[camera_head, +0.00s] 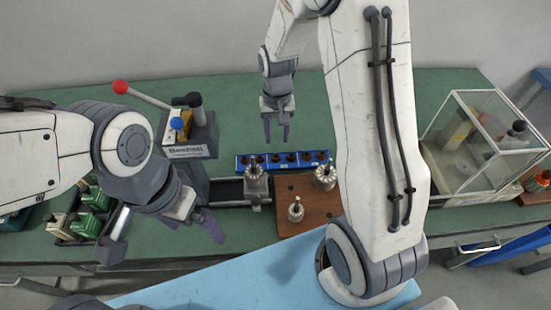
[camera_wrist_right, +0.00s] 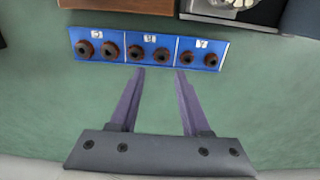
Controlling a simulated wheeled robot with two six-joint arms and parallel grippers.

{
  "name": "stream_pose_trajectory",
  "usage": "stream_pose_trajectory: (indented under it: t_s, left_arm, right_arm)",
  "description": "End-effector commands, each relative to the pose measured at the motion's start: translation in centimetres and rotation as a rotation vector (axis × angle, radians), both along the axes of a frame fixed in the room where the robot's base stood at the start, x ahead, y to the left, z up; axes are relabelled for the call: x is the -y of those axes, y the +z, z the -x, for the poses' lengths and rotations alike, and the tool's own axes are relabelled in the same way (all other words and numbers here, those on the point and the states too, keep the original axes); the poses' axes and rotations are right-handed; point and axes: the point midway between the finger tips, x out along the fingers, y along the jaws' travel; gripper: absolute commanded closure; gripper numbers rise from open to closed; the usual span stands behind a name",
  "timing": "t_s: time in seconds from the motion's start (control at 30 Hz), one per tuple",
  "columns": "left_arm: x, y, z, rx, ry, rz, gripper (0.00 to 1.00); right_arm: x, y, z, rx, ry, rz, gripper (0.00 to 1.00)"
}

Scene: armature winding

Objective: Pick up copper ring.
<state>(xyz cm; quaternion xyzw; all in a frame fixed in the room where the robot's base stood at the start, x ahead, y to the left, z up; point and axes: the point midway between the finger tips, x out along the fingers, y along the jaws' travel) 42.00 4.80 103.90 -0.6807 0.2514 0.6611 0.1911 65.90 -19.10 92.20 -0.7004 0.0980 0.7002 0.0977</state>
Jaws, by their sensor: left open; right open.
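Several small copper-brown rings with dark centres sit in a row in a blue holder (camera_head: 241,164). In the right wrist view, the holder (camera_wrist_right: 149,39) has three labelled sections, with two rings in each. One middle ring (camera_wrist_right: 161,55) lies just beyond the gap between my fingertips. My right gripper (camera_head: 277,140) is open and empty, pointing down behind the holder in the head view. Its two fingers (camera_wrist_right: 158,76) end just short of the holder's edge in the wrist view, apart from the rings. My left gripper (camera_head: 208,222) is open and empty, over the front left of the table.
A brown board (camera_head: 286,187) carries metal armatures (camera_head: 296,210). Another armature (camera_head: 254,172) stands in a grey fixture. A press with a red-knobbed lever (camera_head: 120,87) stands at left, a clear case (camera_head: 478,135) at right. Green table is free behind the holder.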

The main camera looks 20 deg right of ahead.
Motion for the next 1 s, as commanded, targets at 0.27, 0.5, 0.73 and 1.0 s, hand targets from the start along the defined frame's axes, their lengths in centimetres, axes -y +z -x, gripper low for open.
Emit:
stream_pose_trajectory:
  t_s: [0.27, 0.5, 0.73, 1.0]
  left_arm:
    - [0.0, 0.2, 0.0, 0.000, 0.000, 0.000, 0.04]
    - [0.0, 1.0, 0.0, 0.000, 0.000, 0.000, 0.04]
    - [0.0, 1.0, 0.0, 0.000, 0.000, 0.000, 0.04]
    - [0.0, 1.0, 0.0, 0.000, 0.000, 0.000, 0.04]
  right_arm:
    - [0.0, -3.0, 0.1, -0.002, 0.001, -0.001, 0.53]
    - [-0.2, -6.0, 0.1, -0.006, 0.002, -0.001, 0.53]
    - [-0.2, -8.1, 0.0, -0.002, 0.002, -0.001, 0.53]
    - [-0.2, -8.1, 0.0, 0.000, 0.002, 0.000, 0.80]
